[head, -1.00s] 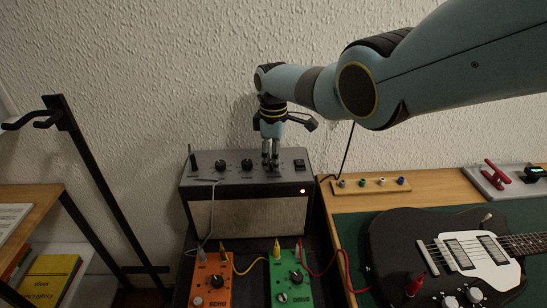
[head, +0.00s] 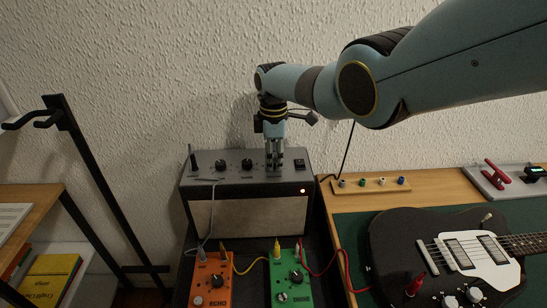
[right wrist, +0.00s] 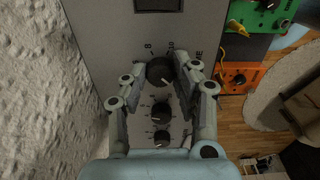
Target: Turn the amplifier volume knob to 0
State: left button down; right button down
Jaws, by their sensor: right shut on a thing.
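The grey amplifier (head: 248,178) stands against the wall with a row of black knobs on its top panel. My right gripper (head: 273,164) points down onto the knob at the right end of the row, beside the switch. In the right wrist view this volume knob (right wrist: 159,71) is the largest of the row and sits between the two fingers, which are shut on it. A white pointer line shows on it, and the printed scale around it is partly hidden by the fingers. In the head view the fingers cover the knob. My left gripper is in neither view.
Two smaller knobs (right wrist: 160,111) (right wrist: 162,138) lie along the panel. A black switch (head: 299,163) is right of the gripper. An orange pedal (head: 211,280) and a green pedal (head: 290,279) with cables stand in front. A black guitar (head: 400,240) lies at the right.

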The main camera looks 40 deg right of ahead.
jog(key=c, duration=1)
grip_release()
jog(key=shift+r, duration=0.1)
notch_tip(320, 180, up, 12)
